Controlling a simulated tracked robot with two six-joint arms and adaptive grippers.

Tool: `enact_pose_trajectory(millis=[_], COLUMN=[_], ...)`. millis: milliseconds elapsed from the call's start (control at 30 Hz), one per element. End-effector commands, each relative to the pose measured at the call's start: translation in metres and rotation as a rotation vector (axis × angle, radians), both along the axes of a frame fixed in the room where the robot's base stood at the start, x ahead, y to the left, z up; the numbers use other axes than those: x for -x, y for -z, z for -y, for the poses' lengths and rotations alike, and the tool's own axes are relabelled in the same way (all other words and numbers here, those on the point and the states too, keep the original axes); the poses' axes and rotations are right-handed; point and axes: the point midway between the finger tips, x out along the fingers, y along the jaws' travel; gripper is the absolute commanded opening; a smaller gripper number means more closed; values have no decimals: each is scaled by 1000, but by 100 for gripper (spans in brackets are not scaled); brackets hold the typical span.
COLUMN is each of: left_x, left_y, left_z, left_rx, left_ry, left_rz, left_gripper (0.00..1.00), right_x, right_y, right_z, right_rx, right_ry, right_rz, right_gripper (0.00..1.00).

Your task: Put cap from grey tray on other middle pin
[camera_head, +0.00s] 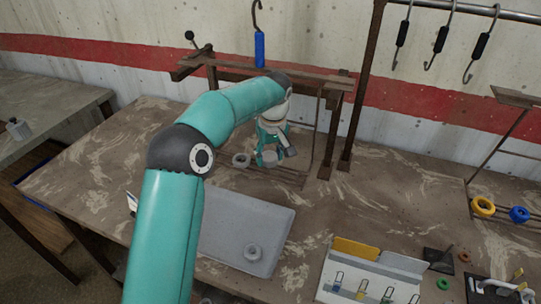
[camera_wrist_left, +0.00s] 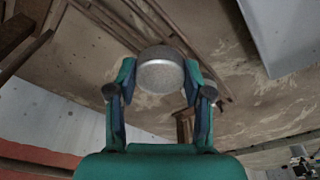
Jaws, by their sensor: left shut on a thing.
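My left gripper (camera_head: 268,158) is over the rack at the back of the table. It is shut on a grey cap, which shows as a round grey piece between the fingers in the left wrist view (camera_wrist_left: 160,70). A grey ring-shaped cap (camera_head: 240,159) sits on the rack just left of the gripper. The rack's low rails (camera_head: 265,176) run below the gripper; the middle pin is hidden or too small to make out. The grey tray (camera_head: 215,222) lies in front and holds another grey cap (camera_head: 252,254). My right gripper is not in view.
A brown post (camera_head: 358,100) stands close to the right of the gripper. A second rack at the far right carries a yellow ring (camera_head: 483,206) and a blue ring (camera_head: 519,214). A white holder (camera_head: 365,278) stands at the front right.

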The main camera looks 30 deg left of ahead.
Motion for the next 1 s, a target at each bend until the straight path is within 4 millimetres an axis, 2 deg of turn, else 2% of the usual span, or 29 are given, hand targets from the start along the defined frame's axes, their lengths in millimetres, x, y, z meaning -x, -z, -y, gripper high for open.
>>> enact_pose_trajectory(millis=[1000], left_x=[1], left_y=[27], left_z=[-1], left_rx=[0], left_ry=[-2], left_rz=[-1], left_gripper=[21], right_x=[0], right_y=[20], right_z=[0], right_rx=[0], right_ry=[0], right_rz=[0], right_gripper=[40])
